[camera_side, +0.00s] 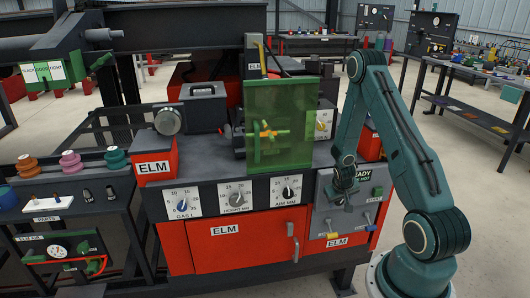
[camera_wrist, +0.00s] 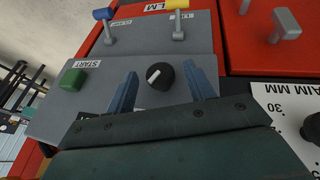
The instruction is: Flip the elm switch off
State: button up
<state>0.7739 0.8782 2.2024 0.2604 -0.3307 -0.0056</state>
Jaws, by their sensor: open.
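My gripper (camera_side: 341,196) is over the grey control panel (camera_side: 318,222) at the right front of the red welder. In the wrist view my gripper (camera_wrist: 163,70) is open, with its two blue fingers either side of a black rotary knob (camera_wrist: 160,76) with a white pointer. The fingers stand apart from the knob's sides; I cannot tell the depth. Which control is the elm switch I cannot tell.
A green START button (camera_wrist: 73,79) sits left of the knob in the wrist view. A grey door handle (camera_wrist: 285,25) projects from the red cabinet nearby. In the side view, dials labelled GAS, HEIGHT and AIM (camera_side: 288,189) line the front, and a green screen (camera_side: 280,120) stands above.

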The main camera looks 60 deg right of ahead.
jog(key=shift+f, duration=0.1)
jog(key=c, duration=1)
jog(key=shift+o, duration=0.2)
jog(key=shift+w+h, duration=0.1)
jog(key=shift+h, duration=0.2)
jog(key=g+h, duration=0.1)
jog(key=h, duration=0.1)
jog(key=n+g+h, duration=0.1)
jog(key=g+h, duration=0.1)
jog(key=f+n+g+h, duration=0.1)
jog(key=g+h, duration=0.1)
jog(key=shift+w+a, duration=0.35)
jog(key=shift+a, duration=0.05)
jog(key=shift+f+n+g+h, duration=0.15)
jog(key=shift+n+g+h, duration=0.25)
jog(key=shift+g+h, duration=0.6)
